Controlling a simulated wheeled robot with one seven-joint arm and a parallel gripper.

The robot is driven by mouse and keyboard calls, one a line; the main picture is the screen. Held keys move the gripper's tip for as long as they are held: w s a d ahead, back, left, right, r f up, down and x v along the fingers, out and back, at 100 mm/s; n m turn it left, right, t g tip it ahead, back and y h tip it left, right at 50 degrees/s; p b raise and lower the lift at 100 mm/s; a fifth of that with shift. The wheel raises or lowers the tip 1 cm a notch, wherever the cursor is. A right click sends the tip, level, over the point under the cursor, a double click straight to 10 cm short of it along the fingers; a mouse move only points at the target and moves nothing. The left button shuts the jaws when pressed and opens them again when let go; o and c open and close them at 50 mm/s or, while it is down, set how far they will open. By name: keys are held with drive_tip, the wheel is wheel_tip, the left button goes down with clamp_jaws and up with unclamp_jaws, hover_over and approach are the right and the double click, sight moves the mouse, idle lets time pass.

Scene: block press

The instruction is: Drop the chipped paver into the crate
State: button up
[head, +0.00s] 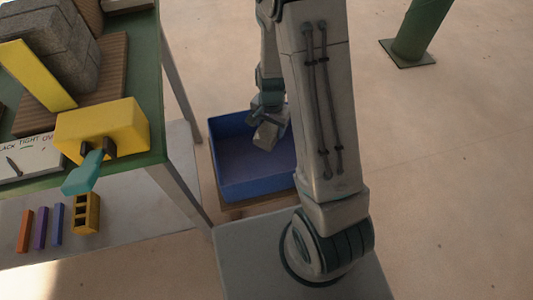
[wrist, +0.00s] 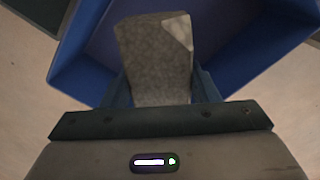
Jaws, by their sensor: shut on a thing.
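My gripper (wrist: 162,92) is shut on the chipped paver (wrist: 154,52), a grey speckled block with a paler broken corner at its upper right in the wrist view. The paver (head: 266,135) shows small in the head view, held over the blue crate (head: 228,190). The crate's blue walls (wrist: 80,68) also surround the paver in the wrist view. My gripper (head: 270,120) points down over the crate's opening. I cannot tell exactly how high the paver is above the crate floor. The visible part of the crate's inside looks empty.
A green-topped bench (head: 146,70) stands at the left with grey blocks (head: 60,45), a yellow press part (head: 100,128) and a teal lever (head: 83,174). Coloured bars and a yellow block (head: 86,213) lie on its lower shelf. A green post (head: 420,30) stands at the upper right.

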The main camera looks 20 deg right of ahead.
drive_tip(key=shift+f+b, duration=1.9)
drive_tip(key=shift+f, duration=0.6)
drive_tip(key=o, duration=1.7)
wheel_tip(320, 180, up, 14)
drive_tip(key=p, duration=0.5)
drive_tip(key=shift+p, duration=0.3)
drive_tip(key=s+r+n+t+p, duration=0.1)
drive_tip(key=s+r+n+p, duration=0.2)
drive_tip(key=r+p, duration=0.5)
drive_tip(key=s+r+n+t+p, duration=0.1)
drive_tip(key=s+r+n+p, duration=0.2)
drive_tip(key=r, duration=1.6)
drive_tip(key=s+r+n+p, duration=0.2)
drive_tip(key=s+r+p, duration=0.5)
drive_tip(key=r+p, duration=0.6)
drive_tip(key=shift+s+d+r+n+t+p, duration=0.15)
drive_tip(key=shift+s+r+n+t+p, duration=0.25)
drive_tip(key=shift+r, duration=0.15)
